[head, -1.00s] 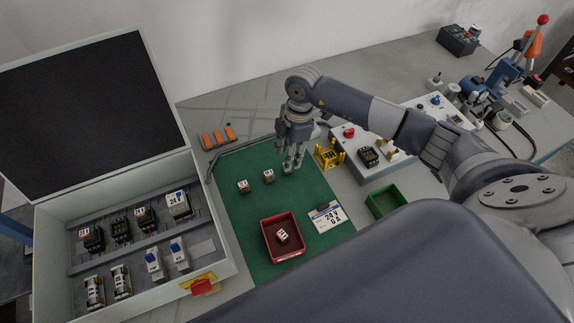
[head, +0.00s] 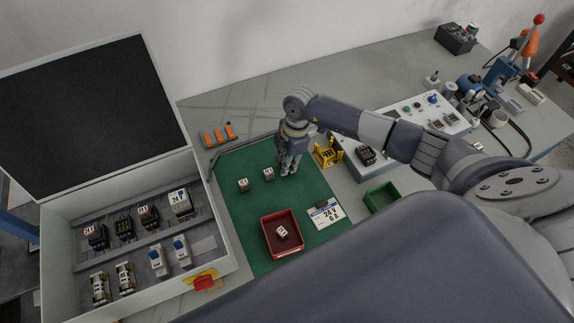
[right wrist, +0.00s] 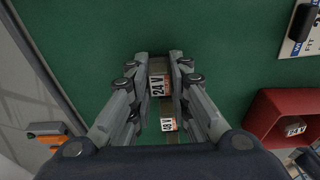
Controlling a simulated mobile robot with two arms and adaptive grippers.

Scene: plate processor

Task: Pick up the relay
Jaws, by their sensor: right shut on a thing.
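In the right wrist view, a relay with a white and orange "24 V" label (right wrist: 157,85) stands between the fingers of my right gripper (right wrist: 160,66). The fingers are shut on its sides. In the head view the right gripper (head: 288,170) is low over the green mat (head: 300,195), and its fingers hide the held relay. A "48 V" relay (right wrist: 168,124) stands close beside it, apart from the fingers; it also shows in the head view (head: 268,174). Another small relay (head: 243,185) stands farther left. My left gripper is not in view.
A red tray (head: 265,239) with one relay inside and a "24 V 6 A" card (head: 327,214) lie on the mat. A yellow holder (head: 327,152), control box (head: 412,113) and green tray (head: 372,203) are right. The open cabinet (head: 228,250) is left.

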